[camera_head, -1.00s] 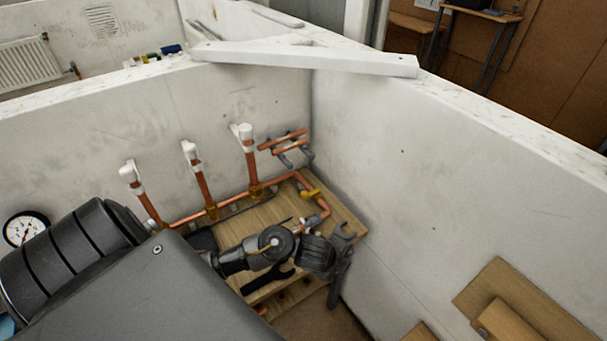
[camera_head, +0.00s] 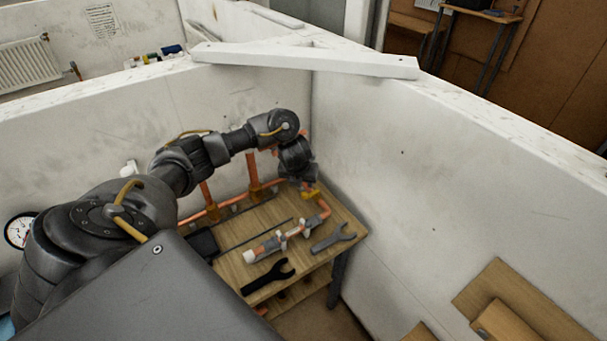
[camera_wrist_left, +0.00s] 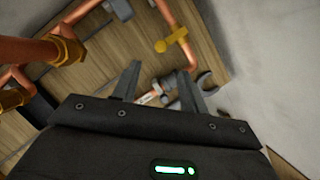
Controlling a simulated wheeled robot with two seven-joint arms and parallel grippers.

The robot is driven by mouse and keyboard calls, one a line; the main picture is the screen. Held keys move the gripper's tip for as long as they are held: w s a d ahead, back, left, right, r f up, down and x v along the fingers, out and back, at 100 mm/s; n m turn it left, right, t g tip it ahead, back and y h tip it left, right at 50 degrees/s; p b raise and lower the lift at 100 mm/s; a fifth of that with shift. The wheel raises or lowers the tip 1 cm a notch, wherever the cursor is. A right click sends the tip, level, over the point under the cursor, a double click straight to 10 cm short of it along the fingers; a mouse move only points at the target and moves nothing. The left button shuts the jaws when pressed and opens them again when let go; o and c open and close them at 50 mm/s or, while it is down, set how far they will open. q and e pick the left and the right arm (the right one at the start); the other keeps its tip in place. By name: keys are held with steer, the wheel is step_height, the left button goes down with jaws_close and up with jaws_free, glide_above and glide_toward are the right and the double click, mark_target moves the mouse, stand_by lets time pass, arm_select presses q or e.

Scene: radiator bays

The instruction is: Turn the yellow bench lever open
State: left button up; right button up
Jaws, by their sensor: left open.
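The yellow bench lever (camera_head: 311,194) sits on the copper pipe at the back right of the wooden bench. In the left wrist view it is a yellow handle (camera_wrist_left: 172,40) across the pipe, above and beyond my fingertips. My left gripper (camera_head: 303,183) points down over that pipe corner, close to the lever in the head view. In the wrist view the left gripper (camera_wrist_left: 160,80) has its two fingers apart with nothing held between them. The lever appears apart from the fingers. My right gripper is not in view.
A grey wrench (camera_head: 334,238), a black wrench (camera_head: 268,277) and a copper pipe piece with white clips (camera_head: 275,243) lie on the bench (camera_head: 232,268). Upright copper pipes (camera_head: 206,197) stand along the back wall. A white wall (camera_head: 420,170) closes the right side.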

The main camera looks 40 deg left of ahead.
mark_target(304, 194)
arm_select(q)
steer(key=b+x, duration=0.2)
steer(key=x, duration=0.7)
steer(key=shift+d+f, duration=0.1)
steer(key=shift+x, duration=0.85)
steer(key=shift+w, duration=0.1)
jaws_close()
